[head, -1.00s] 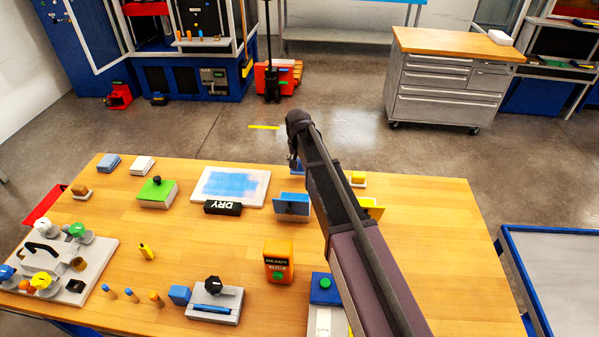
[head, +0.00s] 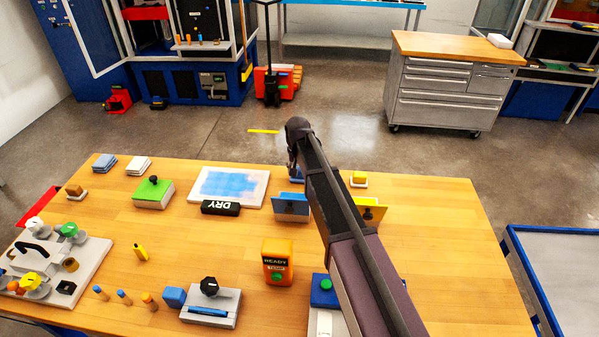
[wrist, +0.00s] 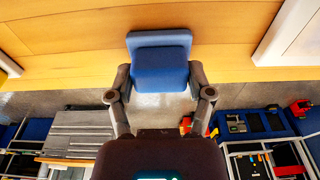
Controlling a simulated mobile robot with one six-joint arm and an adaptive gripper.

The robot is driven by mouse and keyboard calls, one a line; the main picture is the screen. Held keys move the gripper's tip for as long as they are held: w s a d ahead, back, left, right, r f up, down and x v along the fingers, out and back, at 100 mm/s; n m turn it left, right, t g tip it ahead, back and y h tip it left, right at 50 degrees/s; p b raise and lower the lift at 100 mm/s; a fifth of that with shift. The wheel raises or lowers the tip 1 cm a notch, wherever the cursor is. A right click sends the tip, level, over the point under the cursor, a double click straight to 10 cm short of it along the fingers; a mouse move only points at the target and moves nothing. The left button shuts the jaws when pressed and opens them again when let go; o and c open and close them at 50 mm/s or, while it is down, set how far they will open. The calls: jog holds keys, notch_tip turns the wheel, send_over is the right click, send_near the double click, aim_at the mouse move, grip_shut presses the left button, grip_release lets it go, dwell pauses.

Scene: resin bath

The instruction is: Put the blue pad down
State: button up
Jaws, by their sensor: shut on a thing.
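The blue pad (wrist: 160,76) is between the two fingers of my gripper (wrist: 161,88) in the wrist view. The fingers are shut on its sides. The wooden table (wrist: 75,42) shows beyond the pad, with floor below it in that view. I cannot tell whether the pad touches the table. In the head view my gripper (head: 293,166) is at the table's far edge, mostly hidden behind my arm, and only a sliver of blue shows there.
A white board with a blue patch (head: 262,190) and a black DRY block (head: 221,208) lie left of my gripper. A blue panel (head: 290,205) and a yellow panel (head: 370,212) stand nearer. A small yellow block (head: 359,179) sits to the right. Bare tabletop lies further right.

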aim_at(299, 180)
jog(key=shift+f, duration=0.15)
jog(key=o, duration=1)
jog(key=shift+r, duration=0.2)
notch_tip(299, 180, up, 12)
jog(key=s+p, duration=0.1)
jog(key=p, duration=1.1)
jog(key=shift+s, duration=0.25)
jog(key=shift+f, duration=0.1)
